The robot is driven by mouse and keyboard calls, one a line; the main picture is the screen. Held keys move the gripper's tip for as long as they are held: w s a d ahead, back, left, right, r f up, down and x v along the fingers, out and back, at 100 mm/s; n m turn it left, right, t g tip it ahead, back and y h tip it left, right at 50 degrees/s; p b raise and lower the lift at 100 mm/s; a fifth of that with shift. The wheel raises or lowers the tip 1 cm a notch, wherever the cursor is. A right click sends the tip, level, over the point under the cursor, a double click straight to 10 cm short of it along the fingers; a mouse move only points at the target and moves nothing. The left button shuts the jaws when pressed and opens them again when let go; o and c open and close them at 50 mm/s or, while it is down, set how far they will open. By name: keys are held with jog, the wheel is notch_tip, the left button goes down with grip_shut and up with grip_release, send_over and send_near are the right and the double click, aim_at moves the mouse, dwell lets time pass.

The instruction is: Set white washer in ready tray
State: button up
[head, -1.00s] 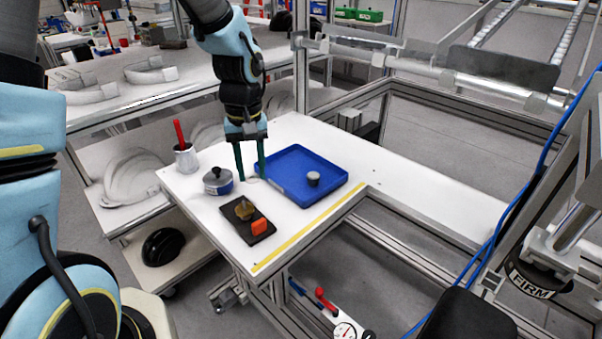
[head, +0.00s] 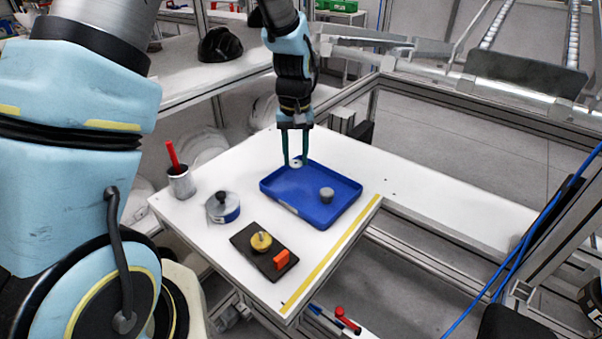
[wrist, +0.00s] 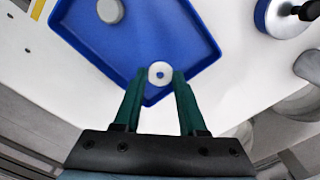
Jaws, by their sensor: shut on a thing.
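The white washer (wrist: 160,73) is a small ring with a centre hole, held between the green fingertips of my gripper (wrist: 159,80) in the wrist view. In the head view my gripper (head: 296,163) points down at the back corner of the blue tray (head: 334,211), and the washer (head: 296,162) shows between its fingers. The washer is over the inside of the tray near that corner. I cannot tell whether it touches the tray floor. A grey round piece (head: 327,195) sits in the tray, apart from the washer.
A blue and silver lidded tin (head: 223,208) and a cup with a red-handled tool (head: 180,182) stand left of the tray. A dark board (head: 248,240) with a yellow knob and an orange block lies in front. The white table is clear at right.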

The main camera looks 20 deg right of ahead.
aim_at(296, 182)
jog(key=shift+f+p, duration=0.65)
jog(key=shift+f, duration=2.2)
jog(key=shift+f, duration=0.15)
jog(key=o, duration=0.9)
notch_tip(296, 182, up, 12)
jog(key=b, duration=0.3)
jog(key=shift+a+r, duration=0.1)
jog(key=shift+r, duration=0.1)
